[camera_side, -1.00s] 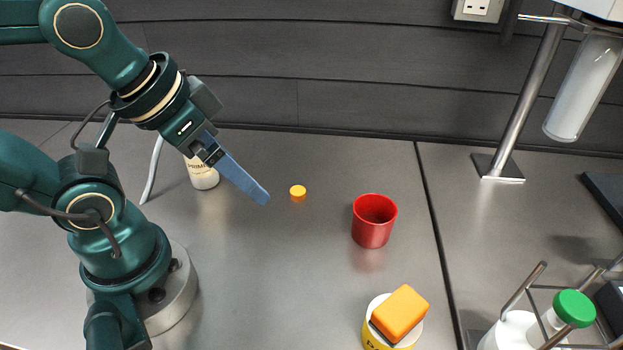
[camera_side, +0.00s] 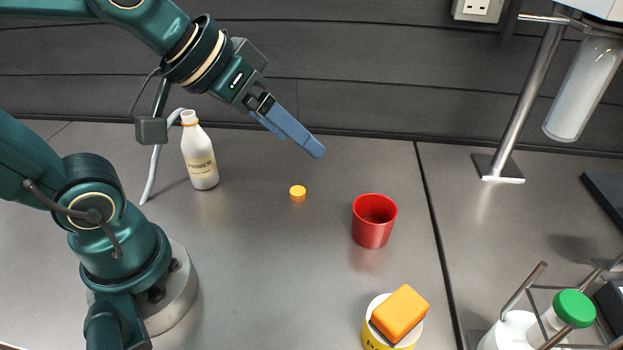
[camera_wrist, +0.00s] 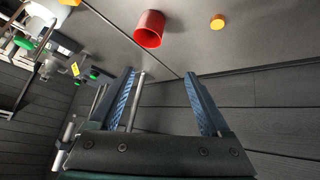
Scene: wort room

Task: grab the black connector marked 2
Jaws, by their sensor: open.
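I cannot make out a black connector marked 2 in either view. My gripper (camera_side: 316,150) is open and empty, raised above the back of the metal worktop in the side view. Its two blue fingers stand wide apart in the wrist view (camera_wrist: 160,76), with nothing between them but the background. A small yellow label (camera_wrist: 75,69) shows on equipment at the left of the wrist view, too small to read.
A red cup (camera_side: 373,222) and an orange cap (camera_side: 298,193) stand mid-worktop. An open white primer bottle (camera_side: 200,155) stands behind left. An orange block (camera_side: 400,312) sits on a yellow-labelled tub (camera_side: 374,342). A rack with a green-capped bottle (camera_side: 574,307) is front right.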

